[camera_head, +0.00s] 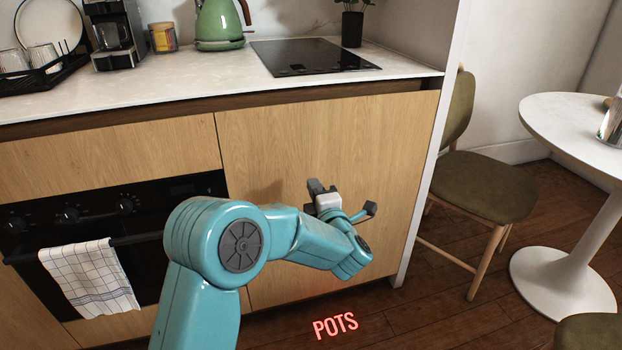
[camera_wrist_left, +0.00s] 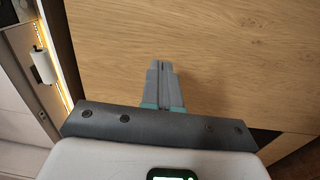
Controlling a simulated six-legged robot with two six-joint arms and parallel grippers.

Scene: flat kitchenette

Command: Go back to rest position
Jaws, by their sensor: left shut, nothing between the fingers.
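My left gripper (camera_head: 318,188) is in front of the wooden cabinet door (camera_head: 330,130), below the counter and to the right of the oven. In the left wrist view its two fingers (camera_wrist_left: 163,82) are together, with nothing between them. They point toward the wooden panel (camera_wrist_left: 200,40). I cannot tell whether the fingertips touch the panel. My left arm comes up from the bottom of the head view and bends to the right. My right gripper does not show in either view.
The white counter (camera_head: 180,83) holds a green kettle (camera_head: 218,25), a coffee maker (camera_head: 115,38) and a black hob (camera_head: 312,57). A towel (camera_head: 90,278) hangs on the oven handle. A green chair (camera_head: 485,187) and round table (camera_head: 575,130) stand right. Red "POTS" lettering (camera_head: 335,326) shows low.

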